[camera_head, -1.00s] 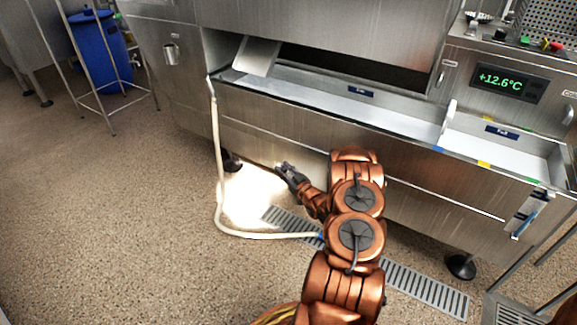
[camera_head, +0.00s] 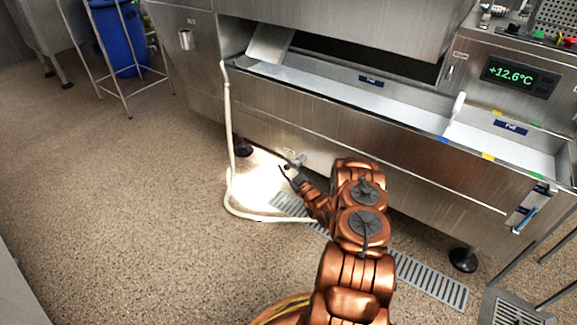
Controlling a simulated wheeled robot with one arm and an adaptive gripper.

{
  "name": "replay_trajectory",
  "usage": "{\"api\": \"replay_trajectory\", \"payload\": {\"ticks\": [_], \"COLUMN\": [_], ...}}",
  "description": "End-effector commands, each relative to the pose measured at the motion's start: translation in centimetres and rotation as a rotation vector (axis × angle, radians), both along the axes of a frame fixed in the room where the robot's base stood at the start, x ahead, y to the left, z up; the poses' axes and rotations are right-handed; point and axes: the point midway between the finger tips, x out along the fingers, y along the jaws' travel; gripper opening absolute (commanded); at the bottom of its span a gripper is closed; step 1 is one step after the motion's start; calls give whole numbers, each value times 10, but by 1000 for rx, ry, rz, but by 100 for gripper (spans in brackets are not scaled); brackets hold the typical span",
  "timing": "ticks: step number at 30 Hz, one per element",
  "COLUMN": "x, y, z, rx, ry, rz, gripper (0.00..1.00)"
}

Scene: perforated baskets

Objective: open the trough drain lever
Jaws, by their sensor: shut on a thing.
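The steel trough (camera_head: 330,126) runs along the machine's front, with a long pale basin above its front panel. My gripper (camera_head: 290,167) is low at the bottom edge of this panel, right of the white hose. It is small and dark in the picture. It is shut on the drain lever (camera_head: 294,160), a small piece of metal at its tips. A small pale label shows just beside it. The lever's exact angle and the grip on it are too small to make out. My copper-coloured arm hides part of the lower panel to the right.
A white hose (camera_head: 230,150) hangs down and curves along the floor to my arm. A floor grate (camera_head: 430,280) runs below the machine. A machine foot (camera_head: 462,259) stands at right. A blue barrel (camera_head: 120,35) stands behind a rack, back left. The floor at left is clear.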

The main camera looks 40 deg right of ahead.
Motion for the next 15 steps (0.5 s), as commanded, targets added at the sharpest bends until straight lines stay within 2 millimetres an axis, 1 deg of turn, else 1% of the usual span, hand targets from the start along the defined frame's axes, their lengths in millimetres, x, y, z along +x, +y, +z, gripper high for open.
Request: {"api": "replay_trajectory", "payload": {"ticks": [1, 12, 13, 15], "x": [1, 1, 1, 1], "y": [5, 6, 6, 6], "z": [-3, -4, -4, -4], "rx": [5, 7, 7, 6], "ry": [6, 6, 6, 5], "rz": [10, 11, 11, 10], "gripper": [0, 0, 33, 40]}}
